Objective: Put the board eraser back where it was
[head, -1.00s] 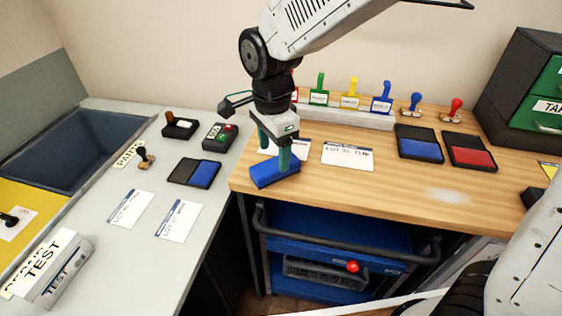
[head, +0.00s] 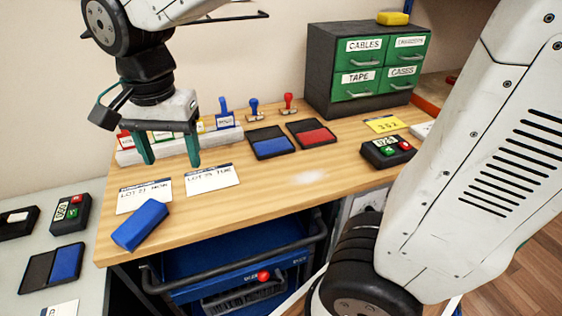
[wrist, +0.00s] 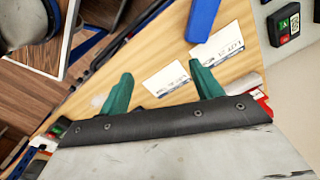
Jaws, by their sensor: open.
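The board eraser, a blue block (head: 140,225), lies at the left front corner of the wooden table, beside the lower edge of a white lot card (head: 144,196). It also shows at the top of the wrist view (wrist: 203,18). My gripper (head: 172,160) is open and empty, with green fingers pointing down. It is raised above the table, up and to the right of the eraser in the head view and apart from it. In the wrist view its fingers (wrist: 162,88) stand wide apart with nothing between them.
A second lot card (head: 212,179) lies right of the first. Behind stands a pale rack (head: 180,147) of coloured tags. Ink pads (head: 272,147), two stamps, a drawer cabinet (head: 322,75) and a button box (head: 387,152) are further right. A whitish smudge (head: 312,178) marks the table.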

